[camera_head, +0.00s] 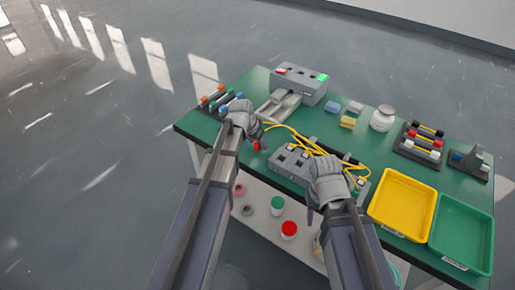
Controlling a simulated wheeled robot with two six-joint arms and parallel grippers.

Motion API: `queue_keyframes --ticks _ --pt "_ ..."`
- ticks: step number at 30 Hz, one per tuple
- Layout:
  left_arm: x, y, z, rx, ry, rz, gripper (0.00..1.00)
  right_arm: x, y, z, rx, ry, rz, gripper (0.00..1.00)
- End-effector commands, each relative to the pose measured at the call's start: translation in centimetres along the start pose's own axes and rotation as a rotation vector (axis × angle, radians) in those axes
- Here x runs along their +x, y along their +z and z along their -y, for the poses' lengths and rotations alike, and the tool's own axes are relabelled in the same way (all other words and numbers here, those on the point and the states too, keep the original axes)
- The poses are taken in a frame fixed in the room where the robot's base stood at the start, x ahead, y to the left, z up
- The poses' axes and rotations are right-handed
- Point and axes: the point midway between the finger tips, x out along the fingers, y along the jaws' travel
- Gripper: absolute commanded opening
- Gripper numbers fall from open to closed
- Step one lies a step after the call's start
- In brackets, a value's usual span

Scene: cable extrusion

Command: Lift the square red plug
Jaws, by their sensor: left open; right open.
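A small red piece (257,146), which looks like the red plug, shows just below my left gripper (256,134), by the yellow cable (283,127). Its square shape is too small to make out. My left gripper is open over the left part of the green table, and the hand hides part of what is under it. I cannot tell whether it touches the red piece. My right gripper (318,204) is open above the front of the grey socket block (290,160), near the table's front edge. It hides part of the block and cable.
A grey machine (308,86) with a green light stands at the back. Racks of coloured plugs stand at left (217,101) and right (408,146). A yellow tray (402,203) and green tray (463,233) lie at right. A white jar (382,119) stands behind.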

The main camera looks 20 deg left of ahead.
Motion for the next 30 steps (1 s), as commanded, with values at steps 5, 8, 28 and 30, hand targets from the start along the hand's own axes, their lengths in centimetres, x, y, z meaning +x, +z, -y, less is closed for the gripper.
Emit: queue_keyframes --ticks 5,8,28,30 --pt "-0.08 -0.01 0.00 0.000 0.000 0.000 0.54 -0.08 0.01 -0.01 0.000 0.000 0.000 0.50" --pt "-0.08 -0.01 0.00 0.000 0.000 0.000 0.42 -0.08 0.01 -0.01 0.000 0.000 0.000 0.50" --pt "-0.08 0.01 0.00 0.000 0.000 0.000 0.00 -0.07 0.01 -0.01 0.000 0.000 0.000 0.50" --pt "-0.08 0.01 0.00 0.000 0.000 0.000 0.00 -0.07 0.01 -0.01 0.000 0.000 0.000 0.50"
